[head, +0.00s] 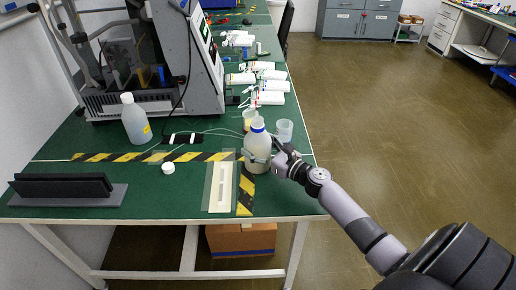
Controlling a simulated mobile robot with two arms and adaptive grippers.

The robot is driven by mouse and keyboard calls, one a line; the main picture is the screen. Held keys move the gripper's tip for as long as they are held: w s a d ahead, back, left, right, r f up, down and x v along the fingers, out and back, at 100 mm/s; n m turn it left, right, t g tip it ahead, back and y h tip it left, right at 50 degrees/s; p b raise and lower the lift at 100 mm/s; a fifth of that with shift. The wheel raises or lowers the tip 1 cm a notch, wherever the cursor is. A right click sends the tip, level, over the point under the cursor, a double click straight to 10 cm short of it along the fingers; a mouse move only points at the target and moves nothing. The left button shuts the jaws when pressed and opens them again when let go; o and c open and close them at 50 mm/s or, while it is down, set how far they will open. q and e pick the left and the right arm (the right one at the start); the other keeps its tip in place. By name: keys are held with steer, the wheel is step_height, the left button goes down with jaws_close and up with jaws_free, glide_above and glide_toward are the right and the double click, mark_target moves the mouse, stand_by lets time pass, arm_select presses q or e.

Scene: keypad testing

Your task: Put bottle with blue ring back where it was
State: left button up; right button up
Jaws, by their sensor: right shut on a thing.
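The bottle with the blue ring (257,140) is whitish and upright near the right end of the green table, with a blue band at its neck. My right gripper (266,158) comes in from the right and is shut on the bottle's body. Whether the bottle's base touches the table is hard to tell. A second white bottle (136,121) with a yellow label and a white cap stands at the left, before the machine. My left gripper does not show.
Yellow-black tape (112,157) crosses the green table (60,142). A white strip (221,187), a white cap (168,168), a black rack (62,186) and clear cups (285,130) are nearby. A large machine (200,60) stands behind. The table's front edge is close.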

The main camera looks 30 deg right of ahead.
steer(key=shift+r, duration=0.15)
steer(key=shift+f, duration=0.2)
steer(key=o, duration=1.5)
steer(key=shift+s+r, duration=0.1)
steer(key=shift+r, duration=0.05)
steer(key=b+v, duration=0.1)
steer(key=v, duration=1.1)
